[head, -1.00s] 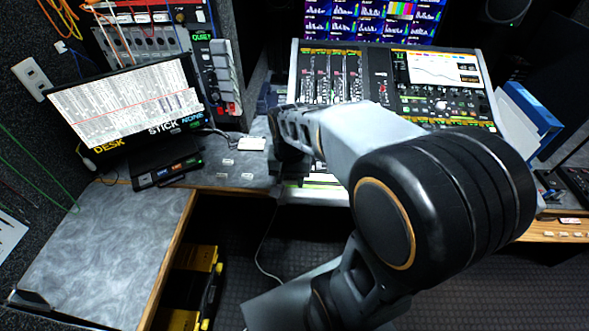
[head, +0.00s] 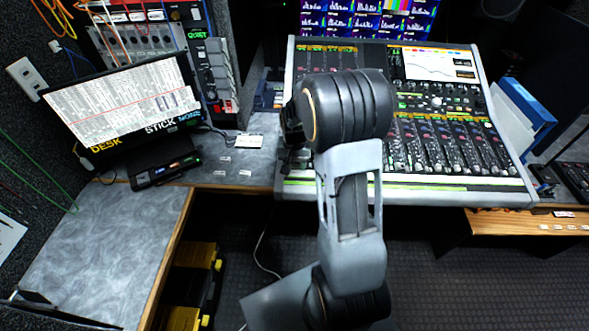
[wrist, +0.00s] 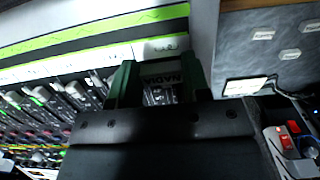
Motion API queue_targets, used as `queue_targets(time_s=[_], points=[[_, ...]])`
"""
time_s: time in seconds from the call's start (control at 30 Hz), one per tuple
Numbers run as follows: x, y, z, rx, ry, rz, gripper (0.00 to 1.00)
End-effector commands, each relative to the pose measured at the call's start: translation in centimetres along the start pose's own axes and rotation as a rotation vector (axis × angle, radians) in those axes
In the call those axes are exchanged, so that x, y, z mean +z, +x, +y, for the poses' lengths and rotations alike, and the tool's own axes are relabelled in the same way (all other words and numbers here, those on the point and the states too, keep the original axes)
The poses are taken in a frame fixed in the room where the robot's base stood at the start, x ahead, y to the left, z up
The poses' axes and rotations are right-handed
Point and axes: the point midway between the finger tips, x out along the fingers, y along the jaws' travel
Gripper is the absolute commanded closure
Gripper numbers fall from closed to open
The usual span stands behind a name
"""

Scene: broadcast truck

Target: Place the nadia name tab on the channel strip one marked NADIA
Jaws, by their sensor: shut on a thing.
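My gripper (wrist: 162,82) is shut on the nadia name tab (wrist: 163,78), a small pale tab with dark letters reading NADIA upside down between the dark green fingers in the wrist view. The gripper is over the left end of the mixing desk (head: 470,195). In the head view my arm hides the tab and most of the gripper (head: 291,130). A white label strip (wrist: 110,58) with a bright green band runs along the desk's edge in the wrist view. Handwriting shows on it just beyond the fingers, too small to read. I cannot tell which label reads NADIA.
Several small white tabs, one here (head: 225,158), lie on the grey counter left of the desk; they show in the wrist view (wrist: 263,35). A white card (head: 249,141) lies behind them. A monitor (head: 125,105) stands farther left. Faders and knobs fill the desk.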

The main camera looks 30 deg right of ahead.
Motion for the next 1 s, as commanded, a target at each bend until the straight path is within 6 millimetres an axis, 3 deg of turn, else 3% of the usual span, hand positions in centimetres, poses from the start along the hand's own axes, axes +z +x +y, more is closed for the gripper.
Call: queue_targets(time_s=[0.2,0.6,0.63,0.87,1.0], points=[[0.1,2.8,0.0,0.001,0.000,-0.003,0.79],[0.1,3.3,0.0,0.000,0.000,-0.001,0.79],[0.1,3.2,0.0,0.000,0.000,-0.001,0.55],[0.1,3.2,0.0,0.000,0.000,-0.001,0.33],[0.1,3.2,-0.1,-0.001,-0.002,0.000,0.31]])
